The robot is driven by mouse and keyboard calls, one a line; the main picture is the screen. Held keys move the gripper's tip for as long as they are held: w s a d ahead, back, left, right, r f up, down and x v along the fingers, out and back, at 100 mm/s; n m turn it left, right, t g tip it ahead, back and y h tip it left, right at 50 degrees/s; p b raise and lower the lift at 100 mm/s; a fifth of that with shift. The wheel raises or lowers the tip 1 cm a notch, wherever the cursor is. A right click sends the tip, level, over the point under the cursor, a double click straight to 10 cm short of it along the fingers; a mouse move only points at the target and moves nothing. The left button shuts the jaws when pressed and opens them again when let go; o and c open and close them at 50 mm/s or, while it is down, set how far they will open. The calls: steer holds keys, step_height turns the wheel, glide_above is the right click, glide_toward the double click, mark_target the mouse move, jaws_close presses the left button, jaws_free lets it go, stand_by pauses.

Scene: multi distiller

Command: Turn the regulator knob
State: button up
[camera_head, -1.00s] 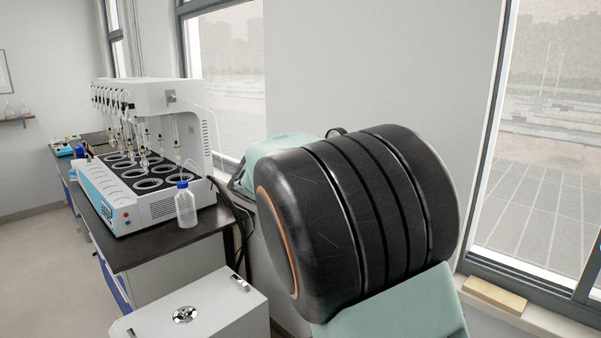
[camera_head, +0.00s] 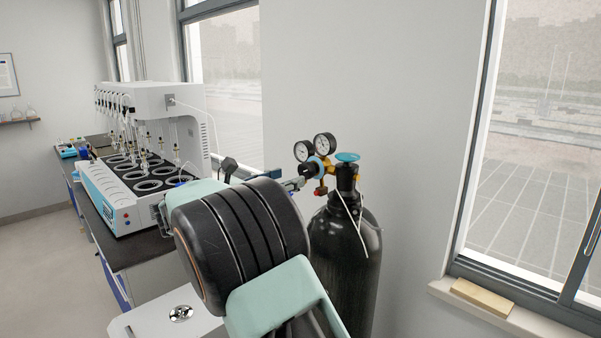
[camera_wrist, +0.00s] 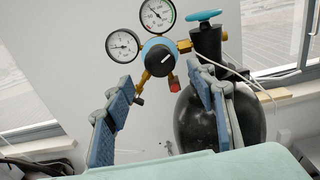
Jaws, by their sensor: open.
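The regulator knob (camera_wrist: 154,53) is black with a white mark, set in a blue ring on the brass regulator (camera_wrist: 158,66). In the head view the knob (camera_head: 308,170) is small, below the two round gauges. My gripper (camera_wrist: 162,78) is open in the wrist view, with its blue fingers wide apart. The knob appears in the gap, just beyond the fingertips, and nothing is held. In the head view the gripper (camera_head: 292,183) points at the regulator from the left, and my dark arm hides most of it.
The black gas cylinder (camera_head: 345,245) stands by the wall, with a blue valve wheel (camera_head: 347,157) on top and a white tube hanging down it. Two gauges (camera_wrist: 141,27) sit above the knob. A multi-position distiller (camera_head: 140,160) stands on the dark bench at left.

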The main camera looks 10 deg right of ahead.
mark_target(303, 173)
steer(key=p+x, duration=0.1)
steer(key=x, duration=0.5)
steer(key=shift+w, duration=0.1)
steer(key=shift+c, duration=0.2)
